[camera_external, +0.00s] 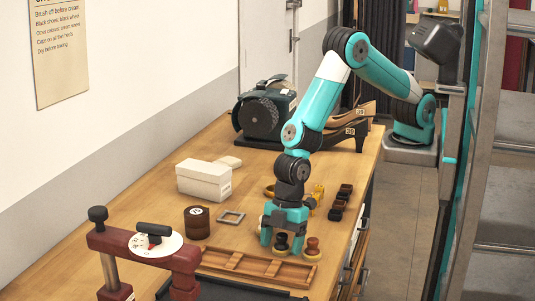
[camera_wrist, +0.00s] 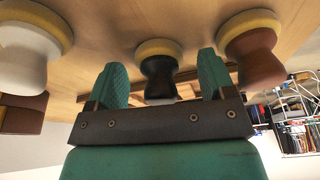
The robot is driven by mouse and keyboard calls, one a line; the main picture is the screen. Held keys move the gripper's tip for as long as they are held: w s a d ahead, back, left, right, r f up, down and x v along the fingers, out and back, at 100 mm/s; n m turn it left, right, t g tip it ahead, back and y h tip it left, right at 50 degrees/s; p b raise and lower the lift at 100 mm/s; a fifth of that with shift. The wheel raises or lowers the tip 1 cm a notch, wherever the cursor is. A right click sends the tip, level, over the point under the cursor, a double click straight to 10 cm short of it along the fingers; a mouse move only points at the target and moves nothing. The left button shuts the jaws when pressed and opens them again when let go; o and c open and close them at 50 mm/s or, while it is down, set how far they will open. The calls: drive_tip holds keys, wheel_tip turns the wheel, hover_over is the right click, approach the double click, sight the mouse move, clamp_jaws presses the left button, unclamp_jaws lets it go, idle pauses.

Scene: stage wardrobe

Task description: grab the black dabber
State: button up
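The black dabber (camera_external: 282,243) stands on the wooden bench below my gripper (camera_external: 282,238). In the wrist view the black dabber (camera_wrist: 159,76), with its yellow pad, shows between the two teal fingers of my gripper (camera_wrist: 170,72). The fingers are apart, with a gap on each side of the dabber. I cannot tell how far down along the dabber they reach. A brown dabber (camera_external: 312,246) stands just right of it, close to one finger; it also shows in the wrist view (camera_wrist: 254,62). A white dabber (camera_wrist: 24,55) is on the other side.
A wooden tray (camera_external: 240,264) lies in front of the dabbers. A dark brown tin (camera_external: 197,222), a metal frame (camera_external: 231,217) and a white box (camera_external: 204,180) are to the left.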

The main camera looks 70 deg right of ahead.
drive_tip(key=c, duration=0.9)
drive_tip(key=shift+r, duration=0.1)
drive_tip(key=shift+c, duration=0.2)
